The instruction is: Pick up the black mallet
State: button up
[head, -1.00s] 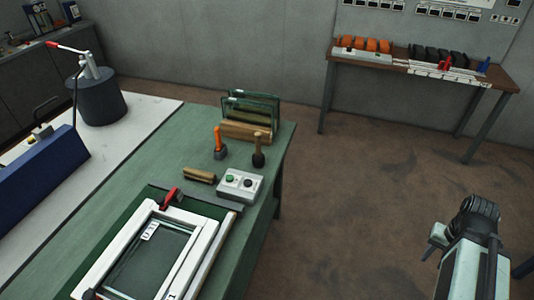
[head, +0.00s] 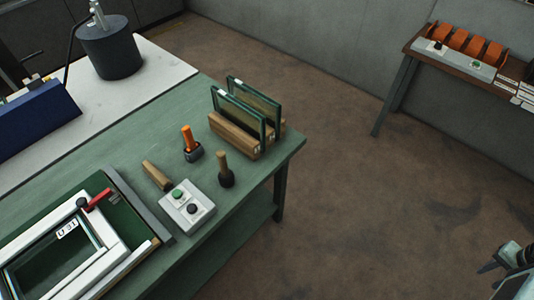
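The black mallet (head: 226,178) stands upright on the green table, its dark rounded head down and its wooden handle pointing up. It is near the table's right edge, just right of the white button box. My gripper (head: 490,268) shows only in part at the lower right edge of the head view, over the floor, far right of the table and apart from the mallet. Its fingers are too small and cut off to tell whether they are open or shut.
Close around the mallet are the button box (head: 187,208), an orange-handled tool (head: 192,145), a wooden piece (head: 157,175) and a wooden rack (head: 234,136) holding glass panes. A white frame (head: 103,254) lies at the front left. Brown floor (head: 350,190) is clear right of the green table (head: 110,140).

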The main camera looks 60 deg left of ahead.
aim_at(226, 176)
jog(key=i, duration=1.35)
jog(key=u, duration=5.25)
jog(key=i, duration=1.05)
jog(key=z, duration=0.05)
